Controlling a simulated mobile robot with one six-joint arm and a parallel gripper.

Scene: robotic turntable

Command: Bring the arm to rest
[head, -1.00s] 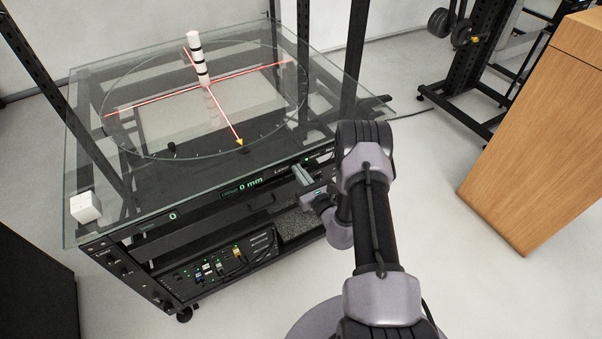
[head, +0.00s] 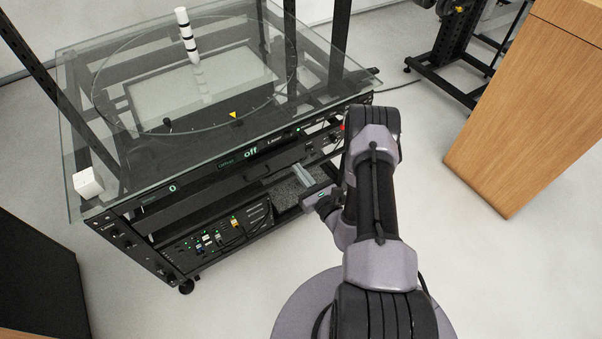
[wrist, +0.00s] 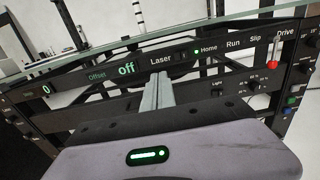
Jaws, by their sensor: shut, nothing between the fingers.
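My gripper (head: 305,177) is in front of the turntable rig's front panel, at the right end of its drawer-like black bar. Its fingers are together with nothing between them. In the wrist view my gripper (wrist: 155,90) points at the panel, just below the word Laser. The offset display (wrist: 126,69) reads "off", and it also shows in the head view (head: 251,153). The green Home light (wrist: 197,51) is lit. I cannot tell whether the fingertips touch the panel.
The glass turntable top (head: 75,150) carries a black-and-white banded post (head: 187,35) and a white cube (head: 88,183). A red-tipped lever (wrist: 273,64) stands near the Drive label. A wooden cabinet (head: 520,110) is at the right. Open floor lies between cabinet and rig.

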